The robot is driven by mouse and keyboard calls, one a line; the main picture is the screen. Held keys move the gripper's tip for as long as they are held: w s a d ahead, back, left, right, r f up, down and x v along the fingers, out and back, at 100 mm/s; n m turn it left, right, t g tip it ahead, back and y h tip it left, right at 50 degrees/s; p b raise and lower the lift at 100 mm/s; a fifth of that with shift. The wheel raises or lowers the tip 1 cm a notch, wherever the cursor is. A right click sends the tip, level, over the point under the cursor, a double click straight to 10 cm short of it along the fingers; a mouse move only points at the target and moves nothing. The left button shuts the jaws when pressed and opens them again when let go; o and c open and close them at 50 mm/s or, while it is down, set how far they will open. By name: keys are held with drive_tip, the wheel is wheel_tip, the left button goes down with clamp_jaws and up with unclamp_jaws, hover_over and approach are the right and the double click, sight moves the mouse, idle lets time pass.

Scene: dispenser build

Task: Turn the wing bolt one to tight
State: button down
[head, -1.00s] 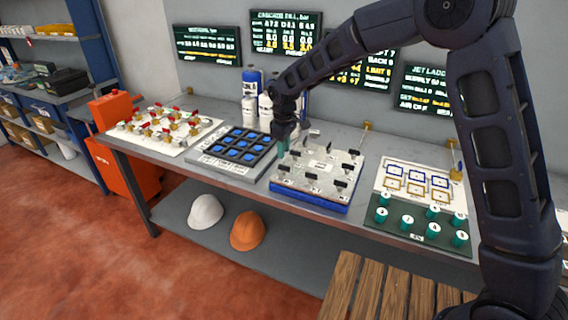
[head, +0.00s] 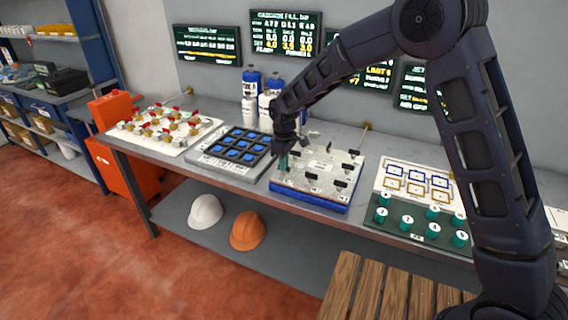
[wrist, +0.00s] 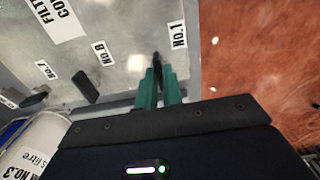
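The wing bolt one is a dark wing (wrist: 157,61) beside the "NO.1" label in the wrist view, at the edge of the grey metal plate (wrist: 118,25). My gripper (wrist: 159,72) has two teal fingers with a narrow gap between them. The fingertips are at the wing, one on each side, and whether they touch it is hidden. In the head view my gripper (head: 284,161) points down at the left end of the filter cover plate (head: 313,186), whose base is blue. The wing bolt one is hidden behind the fingers there.
Other black wing bolts stand on the plate, one by "NO.8" (wrist: 86,87). A tray with blue squares (head: 232,147) is close on the left, and a green board with teal knobs (head: 405,228) is on the right. Bottles (head: 251,84) stand behind.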

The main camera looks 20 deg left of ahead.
drive_tip(key=shift+m, duration=0.3)
drive_tip(key=m, duration=0.3)
drive_tip(key=shift+m, duration=0.3)
drive_tip(key=m, duration=0.4)
drive_tip(key=shift+m, duration=0.3)
drive_tip(key=m, duration=0.4)
drive_tip(key=shift+m, duration=2.1)
drive_tip(key=c, duration=1.5)
unclamp_jaws()
drive_tip(key=shift+c, duration=0.2)
